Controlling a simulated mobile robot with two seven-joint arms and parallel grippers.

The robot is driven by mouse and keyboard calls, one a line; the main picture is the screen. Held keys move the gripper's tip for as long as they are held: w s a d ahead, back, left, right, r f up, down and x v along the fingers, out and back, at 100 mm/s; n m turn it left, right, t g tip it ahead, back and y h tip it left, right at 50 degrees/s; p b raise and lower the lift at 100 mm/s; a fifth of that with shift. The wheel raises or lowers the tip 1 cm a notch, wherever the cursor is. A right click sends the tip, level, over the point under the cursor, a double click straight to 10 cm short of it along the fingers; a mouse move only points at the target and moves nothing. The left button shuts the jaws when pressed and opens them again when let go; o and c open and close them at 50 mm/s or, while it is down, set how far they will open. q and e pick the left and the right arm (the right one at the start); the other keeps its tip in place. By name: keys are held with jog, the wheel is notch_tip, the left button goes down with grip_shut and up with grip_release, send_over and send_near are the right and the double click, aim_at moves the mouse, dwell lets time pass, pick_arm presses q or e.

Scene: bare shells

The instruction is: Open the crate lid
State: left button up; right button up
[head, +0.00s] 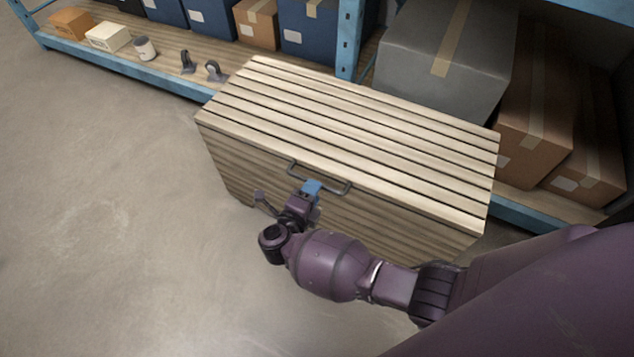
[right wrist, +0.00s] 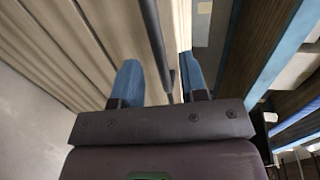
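The wooden crate (head: 350,205) stands on the floor in front of the shelf. Its slatted lid (head: 350,125) lies flat and closed on top. A dark bar handle (head: 338,188) is at the front edge of the lid. My right gripper (head: 312,187) is at the handle, reaching in from the front. In the right wrist view the handle bar (right wrist: 154,40) runs between the two blue fingertips of the right gripper (right wrist: 160,75), with small gaps visible on both sides, so the fingers look open around it. My left gripper is not in view.
Behind the crate is a blue-framed shelf (head: 120,66) with a grey box (head: 440,65), brown cartons (head: 535,110) and blue bins (head: 305,35). Small items, among them a white can (head: 145,48), stand on its left part. The floor (head: 110,200) left of the crate is clear.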

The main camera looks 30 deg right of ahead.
jog(key=shift+x, duration=2)
grip_shut()
